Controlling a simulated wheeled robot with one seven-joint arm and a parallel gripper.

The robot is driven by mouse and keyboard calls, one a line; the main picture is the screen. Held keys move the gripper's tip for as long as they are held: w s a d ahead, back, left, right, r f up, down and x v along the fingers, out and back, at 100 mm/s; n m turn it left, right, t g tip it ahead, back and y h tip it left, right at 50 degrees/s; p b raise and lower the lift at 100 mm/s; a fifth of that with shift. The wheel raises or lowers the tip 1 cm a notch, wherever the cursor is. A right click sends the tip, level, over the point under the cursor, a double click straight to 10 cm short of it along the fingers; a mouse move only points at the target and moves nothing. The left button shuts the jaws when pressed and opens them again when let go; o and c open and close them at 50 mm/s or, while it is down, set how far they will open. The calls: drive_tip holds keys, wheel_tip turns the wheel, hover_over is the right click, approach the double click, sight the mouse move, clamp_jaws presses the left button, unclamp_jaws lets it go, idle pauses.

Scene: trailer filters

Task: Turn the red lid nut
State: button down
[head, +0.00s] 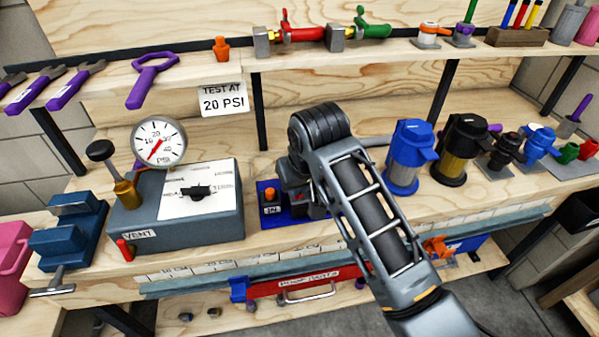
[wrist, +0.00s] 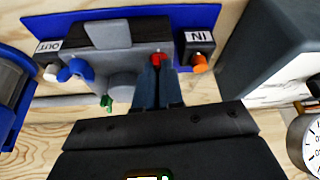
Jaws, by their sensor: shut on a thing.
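The red lid nut (wrist: 158,57) sits on the grey filter block (wrist: 118,38) in the wrist view. My gripper (wrist: 157,68) has its two fingers close around the nut, and only a small red part shows at the tips. In the head view my wrist covers most of the block, which stands on a blue base plate (head: 268,220). A blue knob (wrist: 72,70) and a green knob (wrist: 107,103) also sit on the block. An orange plug (wrist: 199,64) stands at the IN label, and a pale plug (wrist: 51,72) at the OUT label.
The gauge box (head: 190,215) with its dial (head: 158,142) stands left of the block. A blue-topped filter (head: 407,160) and a black-topped filter (head: 460,150) stand to the right. A shelf (head: 215,75) with tools runs above. A vise (head: 75,225) is at the left edge.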

drive_tip(key=shift+m+h+p, duration=0.4)
drive_tip(key=shift+m+p, duration=0.25)
drive_tip(key=shift+m, duration=0.25)
drive_tip(key=c, duration=1.3)
unclamp_jaws()
drive_tip(key=shift+o, duration=0.2)
drive_tip(key=v, duration=0.7)
drive_tip(key=shift+s+r, duration=0.25)
drive_tip(key=shift+r, duration=0.1)
